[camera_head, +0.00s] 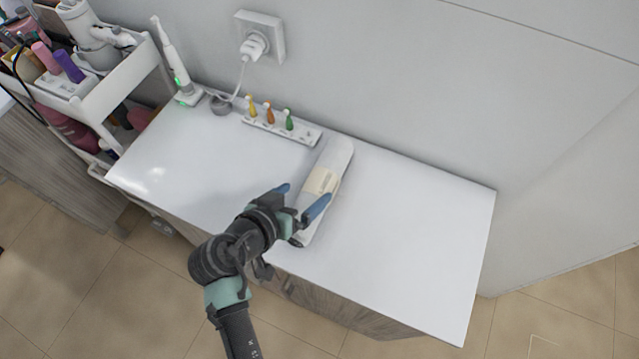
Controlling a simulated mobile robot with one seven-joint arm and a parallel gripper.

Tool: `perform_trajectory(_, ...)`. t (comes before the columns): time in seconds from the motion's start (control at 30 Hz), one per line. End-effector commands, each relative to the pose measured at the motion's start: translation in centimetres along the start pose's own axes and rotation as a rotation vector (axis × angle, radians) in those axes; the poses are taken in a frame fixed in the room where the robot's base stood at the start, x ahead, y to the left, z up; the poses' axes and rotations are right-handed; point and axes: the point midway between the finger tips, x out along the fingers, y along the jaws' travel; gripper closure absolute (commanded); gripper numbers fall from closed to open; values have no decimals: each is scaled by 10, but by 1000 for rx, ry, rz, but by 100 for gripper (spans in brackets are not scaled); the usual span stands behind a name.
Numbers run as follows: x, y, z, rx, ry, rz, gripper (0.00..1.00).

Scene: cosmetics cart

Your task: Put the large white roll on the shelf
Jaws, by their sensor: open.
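A long white object with a beige band, which looks like the large white roll (337,158), lies on the white countertop (410,230), running from near the wall toward the front edge. My gripper (300,198) is open, with blue fingertips. Its right finger overlaps the roll's lower left part in the picture, and its left finger is to the left of the roll. I cannot tell whether the finger touches the roll or is above it. The gripper hides part of the roll's near end. A white tiered cart with shelves (122,88) stands at the upper left.
The cart's top tier holds cosmetics, including a purple bottle (68,66). An electric toothbrush (172,62) stands at the counter's back left. A white holder (310,135) with several coloured brush heads lies by the wall. A plug sits in a socket (278,30). The counter's right side is clear.

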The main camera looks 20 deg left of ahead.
Motion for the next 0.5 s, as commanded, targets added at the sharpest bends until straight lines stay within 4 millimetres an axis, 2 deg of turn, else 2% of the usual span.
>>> perform_trajectory(0.33,40,5,4,0,-2,0,0)
perform_trajectory(0.5,51,5,4,0,-1,-1,0)
